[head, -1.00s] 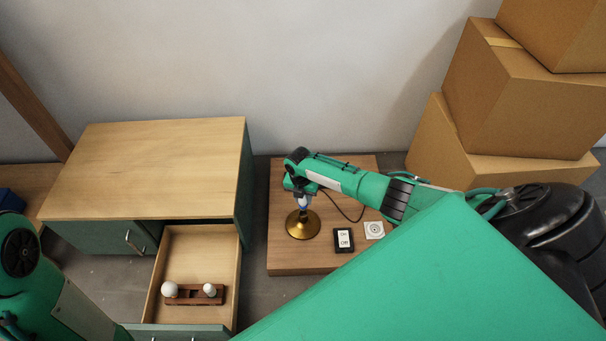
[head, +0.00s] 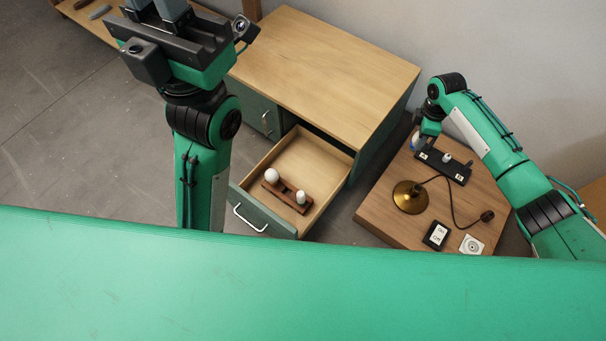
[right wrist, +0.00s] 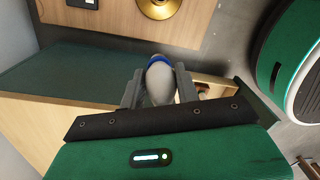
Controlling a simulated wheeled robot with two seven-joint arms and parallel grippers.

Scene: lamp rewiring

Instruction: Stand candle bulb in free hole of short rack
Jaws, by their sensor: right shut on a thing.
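The candle bulb (right wrist: 160,82), pale with a blue band, is between the fingers of my right gripper (right wrist: 159,88) in the right wrist view. In the head view my right gripper (head: 418,138) is shut on it near the back left edge of the low table, and little of the bulb shows. A short brown rack (head: 285,188) lies in the open drawer. A round white bulb (head: 271,175) stands at its left end and a small white bulb (head: 300,197) at its right, with a gap between them. My left gripper (head: 160,12) is cut off by the top edge.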

